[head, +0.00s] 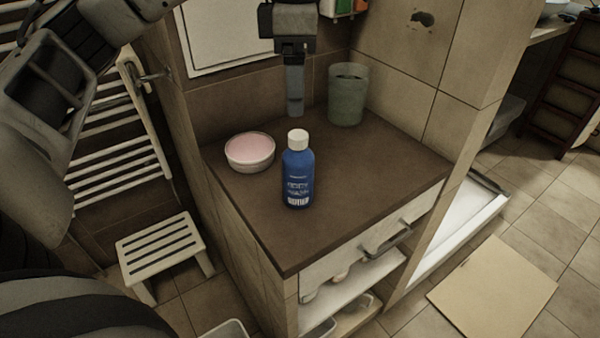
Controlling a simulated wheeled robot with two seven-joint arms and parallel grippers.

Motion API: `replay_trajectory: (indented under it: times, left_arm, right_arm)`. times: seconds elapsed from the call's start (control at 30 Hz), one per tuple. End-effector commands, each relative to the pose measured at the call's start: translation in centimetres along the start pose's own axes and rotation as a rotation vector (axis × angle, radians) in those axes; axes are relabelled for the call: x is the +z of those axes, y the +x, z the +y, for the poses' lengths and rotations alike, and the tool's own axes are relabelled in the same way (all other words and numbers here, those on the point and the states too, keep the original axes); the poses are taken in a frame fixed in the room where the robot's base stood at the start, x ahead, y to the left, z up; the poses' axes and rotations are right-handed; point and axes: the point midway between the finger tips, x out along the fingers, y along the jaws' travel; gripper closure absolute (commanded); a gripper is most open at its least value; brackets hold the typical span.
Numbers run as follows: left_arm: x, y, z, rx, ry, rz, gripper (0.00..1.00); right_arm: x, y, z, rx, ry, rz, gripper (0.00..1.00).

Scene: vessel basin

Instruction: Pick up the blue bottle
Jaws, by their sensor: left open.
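The blue bottle (298,178) stands upright on the brown countertop (375,175), near its front left part. It has a white cap and white lettering on its label. My left gripper (294,106) points down above and behind the bottle in the picture, apart from it. It is open and holds nothing; one finger shows, seen side-on, and the other is hidden behind it. My right gripper is not in view.
A pink-topped round bowl (250,152) stands left of the bottle. A grey-green cup (347,94) stands at the back by the tiled wall. The counter's right and front parts are clear. A slatted stool (160,248) stands on the floor at left.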

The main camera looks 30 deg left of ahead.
Motion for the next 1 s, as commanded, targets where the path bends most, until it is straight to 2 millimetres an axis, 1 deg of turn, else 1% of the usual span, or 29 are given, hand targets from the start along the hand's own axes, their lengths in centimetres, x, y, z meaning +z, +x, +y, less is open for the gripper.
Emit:
replay_trajectory:
  times: [0.03, 0.1, 0.2, 0.3, 0.57, 0.67, 0.83, 1.0]
  left_arm:
    - [-0.1, 1.2, 0.0, -0.002, -0.001, 0.004, 0.25]
    - [-0.1, 2.8, -0.1, -0.003, 0.0, 0.003, 0.25]
    - [-0.1, 4.8, -0.1, -0.003, 0.0, 0.002, 0.25]
    - [0.0, 6.2, -0.1, -0.002, 0.001, 0.0, 0.25]
    - [0.0, 8.1, -0.1, -0.002, 0.001, -0.001, 0.25]
    - [-0.1, 9.6, -0.1, -0.005, 0.002, 0.002, 0.25]
    - [-0.1, 12.0, -0.1, -0.004, 0.001, -0.001, 0.25]
    - [-0.1, 12.7, -0.1, -0.001, 0.001, -0.003, 0.25]
  right_arm:
    - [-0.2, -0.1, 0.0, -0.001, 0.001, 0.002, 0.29]
    - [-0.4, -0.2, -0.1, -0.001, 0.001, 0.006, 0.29]
    - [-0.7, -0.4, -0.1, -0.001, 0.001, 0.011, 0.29]
    - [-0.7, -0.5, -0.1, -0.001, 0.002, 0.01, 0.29]
    - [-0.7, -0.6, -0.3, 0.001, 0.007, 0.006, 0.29]
    - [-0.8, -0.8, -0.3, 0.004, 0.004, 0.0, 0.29]
    - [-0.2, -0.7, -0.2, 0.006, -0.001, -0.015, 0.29]
    - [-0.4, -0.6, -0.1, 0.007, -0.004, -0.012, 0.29]
